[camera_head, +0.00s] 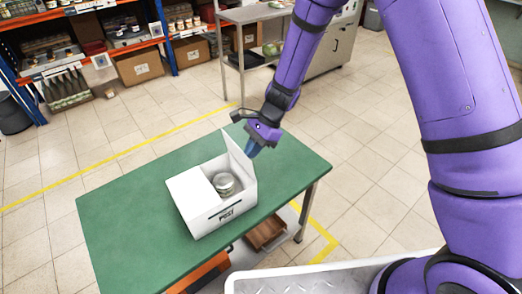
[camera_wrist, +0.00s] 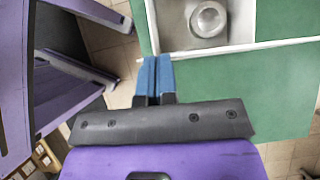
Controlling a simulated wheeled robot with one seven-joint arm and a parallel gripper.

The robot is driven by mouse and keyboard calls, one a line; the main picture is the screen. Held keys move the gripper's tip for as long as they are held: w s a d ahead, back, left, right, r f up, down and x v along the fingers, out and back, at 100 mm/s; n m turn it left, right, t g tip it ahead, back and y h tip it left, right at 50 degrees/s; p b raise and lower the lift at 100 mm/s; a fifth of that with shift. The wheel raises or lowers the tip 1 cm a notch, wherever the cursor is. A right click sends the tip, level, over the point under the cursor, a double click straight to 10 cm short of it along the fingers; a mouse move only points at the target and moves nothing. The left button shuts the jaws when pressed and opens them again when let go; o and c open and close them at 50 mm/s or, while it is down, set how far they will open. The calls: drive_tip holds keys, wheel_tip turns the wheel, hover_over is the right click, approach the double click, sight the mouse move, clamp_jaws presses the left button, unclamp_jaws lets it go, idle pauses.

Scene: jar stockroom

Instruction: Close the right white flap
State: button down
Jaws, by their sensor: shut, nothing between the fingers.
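A white box (camera_head: 220,218) stands on the green table. Its left white flap (camera_head: 188,188) lies flat over the left part of the opening. The right white flap (camera_head: 236,156) stands up at the box's right side. A silver-lidded jar (camera_head: 224,183) sits in the uncovered part; it also shows in the wrist view (camera_wrist: 208,19). My gripper (camera_head: 252,151) is shut and empty, its blue fingertips just right of the raised flap. In the wrist view the blue fingertips (camera_wrist: 154,66) sit beside a thin white edge of the box or flap; contact cannot be told.
The green table (camera_head: 130,212) is clear around the box. A wooden tray (camera_head: 265,233) lies on a level below the tabletop. Shelves with jars and cardboard boxes (camera_head: 140,66) stand at the back left. A grey metal table (camera_head: 250,14) stands behind.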

drive_tip(key=s+a+t+h, duration=0.2)
drive_tip(key=a+h, duration=0.1)
drive_tip(key=a, duration=0.1)
drive_tip(key=t+h, duration=0.5)
drive_tip(key=h, duration=0.3)
hover_over(218, 197)
drive_tip(key=shift+f, duration=3.75)
drive_tip(key=shift+s+f, duration=0.1)
drive_tip(key=shift+f, duration=0.7)
